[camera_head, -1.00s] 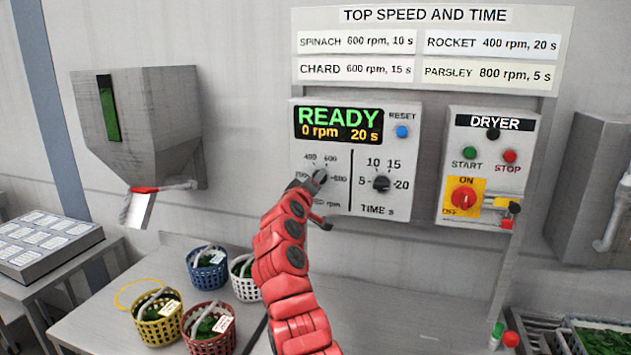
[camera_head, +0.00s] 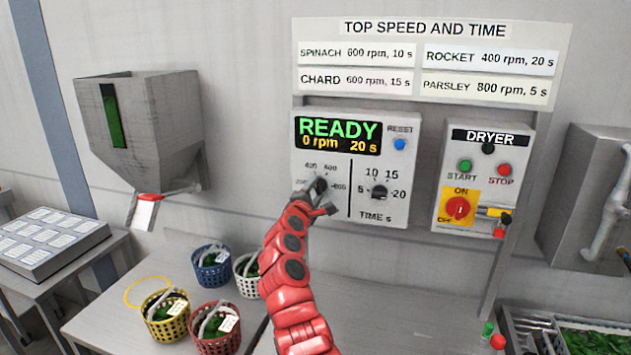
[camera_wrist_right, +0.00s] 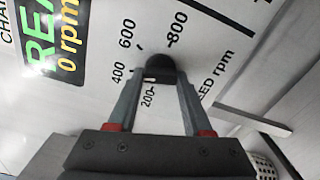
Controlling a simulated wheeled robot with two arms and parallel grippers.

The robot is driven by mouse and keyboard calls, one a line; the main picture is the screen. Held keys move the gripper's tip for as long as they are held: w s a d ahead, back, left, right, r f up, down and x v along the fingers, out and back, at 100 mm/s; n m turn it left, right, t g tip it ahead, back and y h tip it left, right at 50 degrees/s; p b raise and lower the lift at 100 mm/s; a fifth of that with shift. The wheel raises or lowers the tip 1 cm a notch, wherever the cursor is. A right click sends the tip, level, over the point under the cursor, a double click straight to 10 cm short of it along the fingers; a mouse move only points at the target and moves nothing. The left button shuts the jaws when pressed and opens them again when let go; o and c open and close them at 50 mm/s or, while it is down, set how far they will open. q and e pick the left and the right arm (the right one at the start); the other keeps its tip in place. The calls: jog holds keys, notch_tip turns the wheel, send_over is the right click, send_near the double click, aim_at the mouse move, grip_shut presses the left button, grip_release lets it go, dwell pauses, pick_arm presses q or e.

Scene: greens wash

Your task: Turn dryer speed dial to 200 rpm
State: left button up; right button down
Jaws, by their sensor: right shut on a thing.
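The dark speed dial (camera_head: 320,185) is on the left half of the dryer panel (camera_head: 398,222), with marks 200, 400, 600 and 800 around it. My right gripper (camera_head: 319,190) reaches up to it and is shut on it. In the right wrist view, the dial (camera_wrist_right: 160,66) sits between the fingertips (camera_wrist_right: 158,80), and the 200 mark shows between the fingers. I cannot tell where the dial points. The display (camera_head: 339,134) reads READY, 0 rpm, 20 s. My left gripper is not in view.
The time dial (camera_head: 379,192) is close to the right of the speed dial. A reset button (camera_head: 400,144) is above it. The dryer switch box (camera_head: 480,220) is further right. Several baskets, including a blue one (camera_head: 211,275), stand on the table below.

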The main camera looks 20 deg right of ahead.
jog(key=n+p, duration=0.5)
jog(key=shift+n, duration=0.3)
jog(key=shift+r+n+p, duration=0.1)
jog(key=shift+n+p, duration=0.7)
jog(key=shift+p, duration=0.2)
jog(key=n+p, duration=0.2)
jog(key=n, duration=0.1)
jog(key=shift+n, duration=0.4)
jog(key=shift+s+f+n+p, duration=0.1)
jog(key=shift+f+n+p, duration=0.05)
jog(key=shift+n+p, duration=0.65)
jog(key=shift+f+n+p, duration=0.15)
jog(key=shift+n+p, duration=0.3)
jog(key=shift+n, duration=0.55)
jog(key=shift+c, duration=1.6)
grip_release()
